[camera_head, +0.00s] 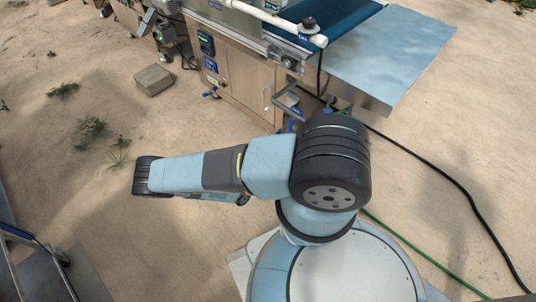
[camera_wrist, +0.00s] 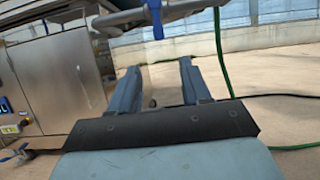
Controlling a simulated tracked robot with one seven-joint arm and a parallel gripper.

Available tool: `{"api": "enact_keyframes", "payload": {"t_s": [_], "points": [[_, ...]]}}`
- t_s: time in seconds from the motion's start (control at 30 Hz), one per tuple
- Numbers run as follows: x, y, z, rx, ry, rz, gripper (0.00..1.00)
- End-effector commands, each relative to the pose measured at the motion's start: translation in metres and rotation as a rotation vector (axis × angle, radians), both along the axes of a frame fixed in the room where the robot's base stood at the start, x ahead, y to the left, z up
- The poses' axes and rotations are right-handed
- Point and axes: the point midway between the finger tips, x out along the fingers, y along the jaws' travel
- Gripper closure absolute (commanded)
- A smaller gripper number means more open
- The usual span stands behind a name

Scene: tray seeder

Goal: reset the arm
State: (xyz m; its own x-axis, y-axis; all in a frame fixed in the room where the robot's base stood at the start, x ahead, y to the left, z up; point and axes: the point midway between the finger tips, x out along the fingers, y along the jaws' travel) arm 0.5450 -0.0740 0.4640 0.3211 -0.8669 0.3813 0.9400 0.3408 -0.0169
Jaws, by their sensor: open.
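My gripper (camera_wrist: 157,82) shows in the wrist view with its two blue-grey fingers apart and nothing between them. In the head view my arm is folded, with a link reaching out to the left over bare sandy ground. The fingers are hidden in that view. The wrist view looks out past the fingers to sandy ground, close to a steel cabinet and a blue-handled metal bar.
The tray seeder's steel cabinet (camera_head: 240,75) stands ahead, with a dark belt (camera_head: 345,14) and a flat metal table (camera_head: 390,55) at its right. A block (camera_head: 153,80) lies on the ground. A green hose (camera_head: 425,255) and black cable (camera_head: 440,172) run at the right. A cart (camera_head: 38,272) stands lower left.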

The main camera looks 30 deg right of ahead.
Motion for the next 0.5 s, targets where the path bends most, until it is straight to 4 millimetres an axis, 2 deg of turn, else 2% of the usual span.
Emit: {"api": "enact_keyframes", "payload": {"t_s": [0.33,0.5], "points": [[0.002,0.002,0.003,0.01,-0.006,-0.009,0.52],[0.01,0.017,0.02,0.07,-0.044,-0.071,0.52]]}}
